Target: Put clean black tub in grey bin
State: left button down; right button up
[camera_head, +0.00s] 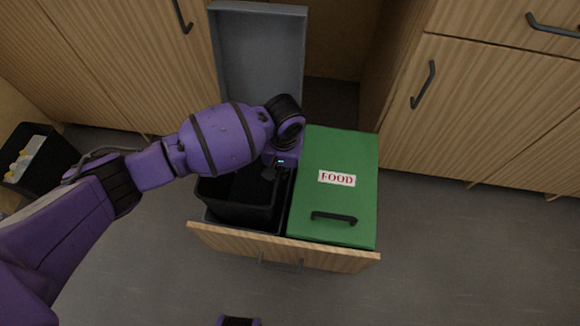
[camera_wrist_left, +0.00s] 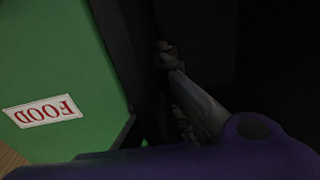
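A black tub (camera_head: 240,212) sits in the left half of the open drawer, within the grey bin, whose rim (camera_head: 209,218) shows only as a thin edge. The bin's grey lid (camera_head: 260,45) stands raised behind it. My left gripper (camera_head: 269,173) points down over the right side of the tub, beside the green lid. In the left wrist view its dark fingers (camera_wrist_left: 180,95) are against black surroundings. I cannot tell whether they touch the tub or how far apart they are. My left wrist hides the back of the tub.
A green bin lid (camera_head: 345,205) marked FOOD is shut in the drawer's right half. The wooden drawer front (camera_head: 330,258) juts out over grey floor. Another black container (camera_head: 45,165) with pale and yellow items stands at far left. Cabinets line the back.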

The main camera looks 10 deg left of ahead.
pick_arm(q)
notch_tip(320, 180, down, 4)
jog(key=shift+f+b, duration=0.1)
jog(key=shift+b, duration=0.7)
jog(key=shift+r, duration=0.2)
jog(key=shift+f, duration=0.1)
